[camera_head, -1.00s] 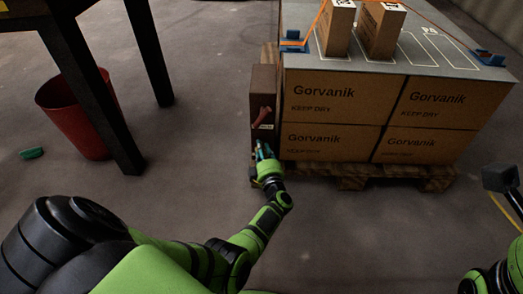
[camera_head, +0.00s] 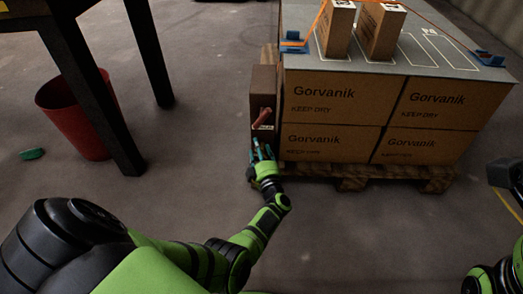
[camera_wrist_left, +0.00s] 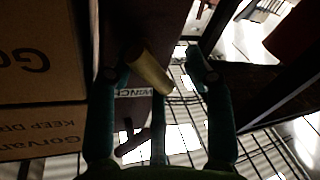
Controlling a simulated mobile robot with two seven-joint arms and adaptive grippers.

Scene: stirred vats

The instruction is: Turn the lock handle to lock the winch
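The winch (camera_head: 262,88) is a brown upright box on the left side of the carton stack. A red handle (camera_head: 262,117) sits on its face above a small white label. The label reads WINCH in the left wrist view (camera_wrist_left: 132,92). There, a yellowish bar-shaped handle (camera_wrist_left: 148,70), which looks like the lock handle, reaches between the fingers of my left gripper (camera_wrist_left: 158,90). The fingers are spread, and I see no clear contact. In the head view my left gripper (camera_head: 262,151) is low at the winch face and hides the yellow handle. A dark part of my right gripper (camera_head: 504,173) shows at the right edge; its fingers are unclear.
Gorvanik cartons (camera_head: 330,98) stand on a wooden pallet (camera_head: 352,184) right of the winch, under a grey top (camera_head: 420,55) with two small boxes. A red bin (camera_head: 72,118) and a dark table leg (camera_head: 100,105) stand left.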

